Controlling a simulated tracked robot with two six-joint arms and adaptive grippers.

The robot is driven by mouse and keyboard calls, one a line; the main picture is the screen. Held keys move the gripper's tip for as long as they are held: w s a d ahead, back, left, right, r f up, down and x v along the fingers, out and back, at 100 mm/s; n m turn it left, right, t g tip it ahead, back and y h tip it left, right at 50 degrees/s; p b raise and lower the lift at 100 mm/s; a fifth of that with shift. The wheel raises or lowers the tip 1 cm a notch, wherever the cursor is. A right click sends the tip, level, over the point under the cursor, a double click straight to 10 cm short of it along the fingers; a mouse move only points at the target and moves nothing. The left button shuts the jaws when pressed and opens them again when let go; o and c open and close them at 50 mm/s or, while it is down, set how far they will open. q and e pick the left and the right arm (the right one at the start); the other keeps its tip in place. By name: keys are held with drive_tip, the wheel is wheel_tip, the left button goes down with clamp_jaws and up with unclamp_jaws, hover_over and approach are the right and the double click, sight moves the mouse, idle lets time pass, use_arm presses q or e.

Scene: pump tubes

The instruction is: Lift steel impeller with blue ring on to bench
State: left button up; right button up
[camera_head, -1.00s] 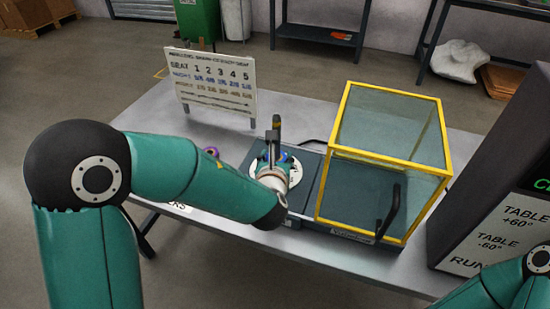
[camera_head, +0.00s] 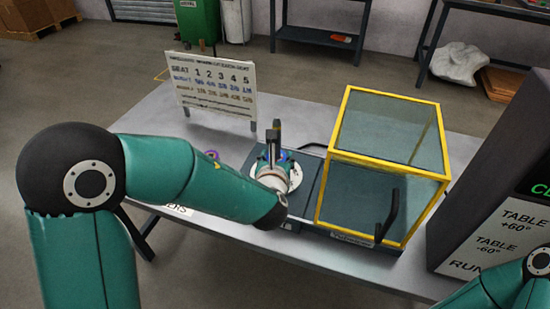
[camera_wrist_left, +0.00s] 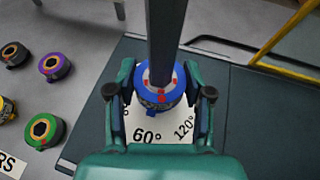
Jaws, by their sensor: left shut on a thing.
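The blue-ringed impeller (camera_wrist_left: 158,97) sits on a white round dial (camera_wrist_left: 178,132) with degree marks, between the fingers of my left gripper (camera_wrist_left: 158,98) in the left wrist view. The gripper is shut on it. Red marks show on its top, and a dark upright post (camera_wrist_left: 165,40) hides part of it. In the head view my left gripper (camera_head: 273,165) is over the dial (camera_head: 290,181), and only a little blue shows there. My right gripper is out of view; only part of its arm shows at lower right.
Purple (camera_wrist_left: 54,66), black (camera_wrist_left: 13,54) and green (camera_wrist_left: 44,131) ringed parts lie on the bench (camera_head: 340,260) left of the dial. A yellow-framed clear box (camera_head: 385,160) stands right of it. A seat chart (camera_head: 214,88) stands behind. The dark post (camera_head: 273,138) rises by the gripper.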

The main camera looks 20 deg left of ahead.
use_arm(q)
drive_tip(key=shift+r+p, duration=6)
drive_tip(key=shift+r, duration=2.6)
